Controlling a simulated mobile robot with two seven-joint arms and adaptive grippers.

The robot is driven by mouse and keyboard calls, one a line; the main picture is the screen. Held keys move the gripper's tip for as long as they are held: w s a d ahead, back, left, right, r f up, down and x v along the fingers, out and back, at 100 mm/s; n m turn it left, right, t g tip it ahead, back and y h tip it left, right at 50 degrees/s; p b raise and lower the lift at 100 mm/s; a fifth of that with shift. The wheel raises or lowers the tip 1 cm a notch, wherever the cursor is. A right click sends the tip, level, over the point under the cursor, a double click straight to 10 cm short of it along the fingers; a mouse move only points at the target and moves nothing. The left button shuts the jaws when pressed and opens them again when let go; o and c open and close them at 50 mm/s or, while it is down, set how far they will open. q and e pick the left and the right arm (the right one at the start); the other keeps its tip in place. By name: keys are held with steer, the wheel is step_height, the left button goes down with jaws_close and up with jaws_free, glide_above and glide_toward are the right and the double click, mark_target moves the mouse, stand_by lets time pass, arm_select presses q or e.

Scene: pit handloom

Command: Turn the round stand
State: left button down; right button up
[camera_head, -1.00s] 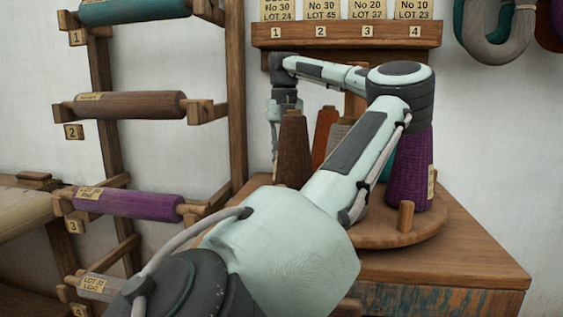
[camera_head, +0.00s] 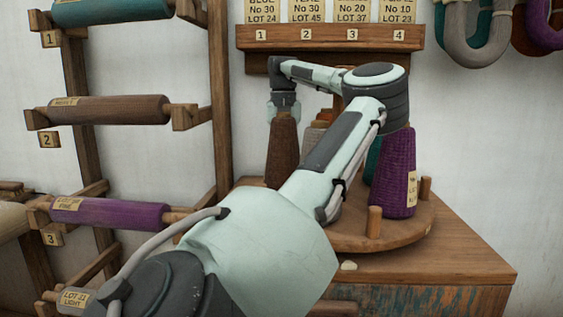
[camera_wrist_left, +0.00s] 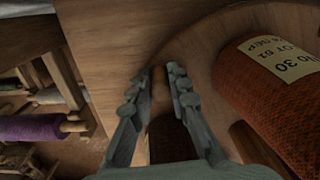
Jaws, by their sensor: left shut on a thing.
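The round stand (camera_head: 395,237) is a wooden disc on a wooden cabinet, with upright pegs such as the front one (camera_head: 374,222) at its rim. It carries a brown cone (camera_head: 283,152), a purple cone (camera_head: 394,175) with a label, and a teal cone (camera_head: 372,160) partly hidden. In the left wrist view the gripper (camera_wrist_left: 161,72) is shut on a narrow brown wooden peg at the stand's rim. A rust-orange cone (camera_wrist_left: 275,95) stands right of it. My left arm hides the stand's middle. My right gripper is not in view.
A wooden rack (camera_head: 220,100) with numbered yarn rolls stands at the left. A numbered card shelf (camera_head: 330,38) is on the wall above the stand. Yarn hanks (camera_head: 480,40) hang at the upper right. The cabinet top (camera_head: 460,262) is bare at the right front.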

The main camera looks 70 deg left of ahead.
arm_select(q)
steer(key=c, duration=1.4)
jaws_free()
steer(key=shift+c, duration=0.2)
steer(key=shift+r, duration=0.1)
